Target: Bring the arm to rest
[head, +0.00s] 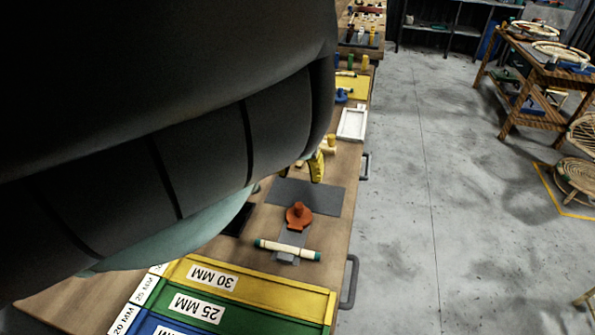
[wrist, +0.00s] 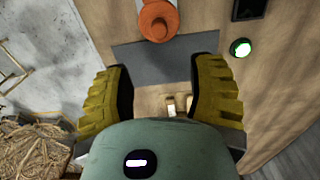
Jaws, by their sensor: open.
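My gripper (wrist: 158,88) shows in the wrist view with its two yellow ribbed fingers spread wide and nothing between them. It is above the wooden workbench, with a dark grey mat (wrist: 188,52) beyond the fingertips. In the head view my dark arm fills the upper left and hides much of the bench (head: 345,190). One yellow finger shows past the arm's edge, over the grey mat (head: 330,198). An orange-red knobbed piece (head: 298,215) sits just in front of the mat; it also shows at the top of the wrist view (wrist: 158,20).
A pale rod with green ends (head: 287,250) lies across a grey holder. Labelled yellow, green and blue bins (head: 262,290) stand at the bench's near end. A white tray (head: 352,124) lies farther back. A rattan cart (head: 540,85) stands right. The floor between (head: 425,200) is clear.

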